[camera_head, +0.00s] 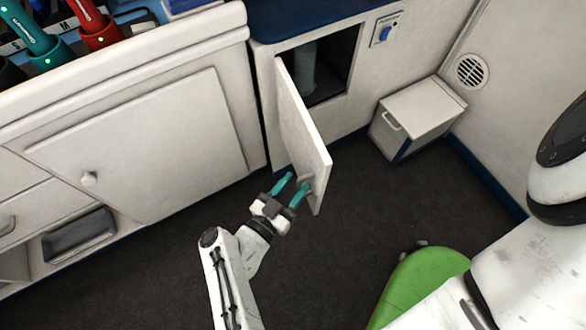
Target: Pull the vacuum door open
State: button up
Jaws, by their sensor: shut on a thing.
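The vacuum door (304,130) is a pale panel, hinged at its left edge and swung well out from its opening. My gripper (295,189) has teal fingers and is shut on the door's handle (307,184), near the free lower end of the panel. The fingers partly hide the handle. The opening (325,68) behind the door is dark, and a grey-green upright shape (303,68) stands inside it, partly hidden by the door.
A white box with a handle (418,117) stands on the floor right of the opening. A small panel with a blue switch (386,31) is right of the opening. Dark floor (340,240) is clear in front.

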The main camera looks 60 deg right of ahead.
jog(key=shift+o, duration=0.3)
jog(key=shift+a, duration=0.2)
jog(key=a, duration=1)
jog(key=shift+w+a+b, duration=0.2)
jog(key=shift+a+b, duration=0.15)
jog(key=shift+b, duration=0.1)
